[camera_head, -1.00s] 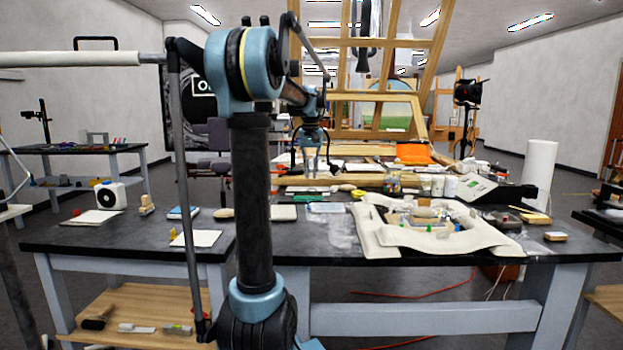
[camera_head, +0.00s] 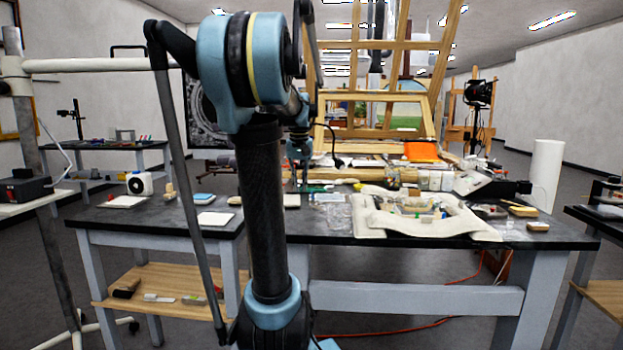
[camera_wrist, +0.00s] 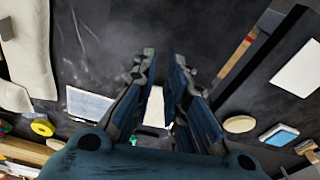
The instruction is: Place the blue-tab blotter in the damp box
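My gripper (camera_head: 299,184) hangs over the back half of the dark table, partly beside my own arm. In the wrist view its two fingers (camera_wrist: 161,62) stand apart with a gap, and nothing is clearly gripped. A white pad (camera_wrist: 155,106) shows through that gap, apparently lying on the table; it also shows in the head view (camera_head: 292,201). I see no blue tab on it. A pale, shallow rectangular item (camera_wrist: 88,104) lies beside it. A blue-topped pad (camera_wrist: 280,135) lies farther right. I cannot tell which item is the blotter or the damp box.
A round pad (camera_wrist: 239,124) and a white sheet (camera_wrist: 298,70) lie on the table. A padded white frame (camera_head: 375,222) fills its right part. A wooden easel (camera_head: 425,90) stands behind. A stand (camera_head: 48,170) is at left. Bare tabletop shows in front.

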